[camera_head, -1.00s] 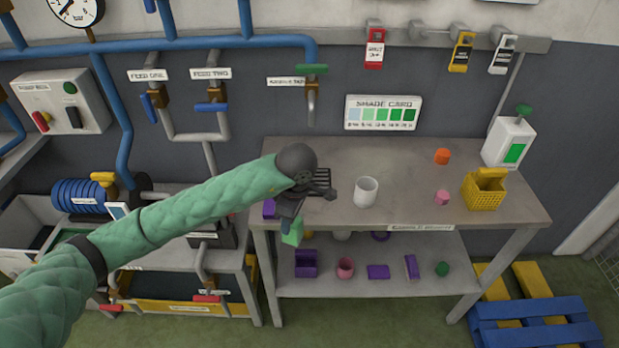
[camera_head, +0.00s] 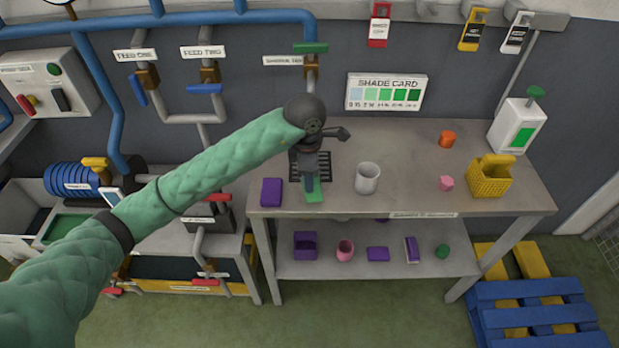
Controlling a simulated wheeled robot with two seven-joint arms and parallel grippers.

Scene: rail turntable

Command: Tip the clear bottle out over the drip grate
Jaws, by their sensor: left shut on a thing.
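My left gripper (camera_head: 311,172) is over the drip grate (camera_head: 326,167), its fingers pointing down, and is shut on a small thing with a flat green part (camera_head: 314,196). The green part shows below the fingers, at the front of the grate. Most of the held thing is hidden by the gripper, so I cannot tell whether it is the clear bottle, how it is tilted, or whether anything runs out. The gripper and wrist cover part of the grate. My right gripper is out of view.
A pale open cup (camera_head: 367,178) stands right of the grate, a purple block (camera_head: 271,192) left of it. An orange piece (camera_head: 447,139), a pink piece (camera_head: 446,183), a yellow basket (camera_head: 489,178) and a white dispenser (camera_head: 517,126) are farther right. A tap pipe (camera_head: 311,75) hangs behind.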

